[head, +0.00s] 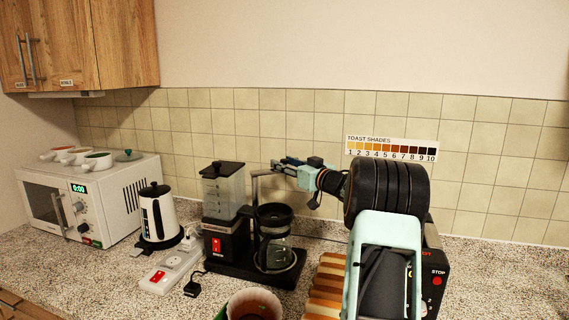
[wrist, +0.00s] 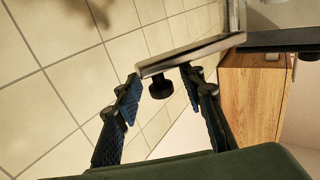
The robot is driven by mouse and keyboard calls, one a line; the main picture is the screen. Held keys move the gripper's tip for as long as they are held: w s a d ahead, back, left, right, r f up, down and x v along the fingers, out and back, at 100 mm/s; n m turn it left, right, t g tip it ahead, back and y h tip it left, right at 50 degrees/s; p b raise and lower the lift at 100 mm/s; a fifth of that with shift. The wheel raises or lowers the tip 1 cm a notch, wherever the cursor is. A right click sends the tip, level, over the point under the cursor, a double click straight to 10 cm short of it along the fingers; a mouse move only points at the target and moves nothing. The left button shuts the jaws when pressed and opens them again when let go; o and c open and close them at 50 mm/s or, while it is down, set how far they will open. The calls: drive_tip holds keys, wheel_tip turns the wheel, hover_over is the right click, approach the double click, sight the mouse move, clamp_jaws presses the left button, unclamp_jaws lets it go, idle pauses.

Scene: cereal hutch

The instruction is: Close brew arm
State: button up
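The coffee maker (head: 226,240) stands on the counter, with a clear tank on its left and a glass carafe (head: 275,257) under a black basket on its right. Its brew arm (head: 263,174) is a thin grey metal bar, raised above the basket and reaching right towards my gripper (head: 287,162).
A white kettle (head: 157,217), a power strip (head: 170,270) and a microwave (head: 85,205) stand to the left. A toaster (head: 434,270) and a striped wooden board (head: 325,285) are on the right. A reddish-brown container (head: 254,304) is in front. The tiled wall (head: 490,190) is close behind my gripper.

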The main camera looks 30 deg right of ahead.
drive_tip(key=shift+w, duration=0.1)
clamp_jaws()
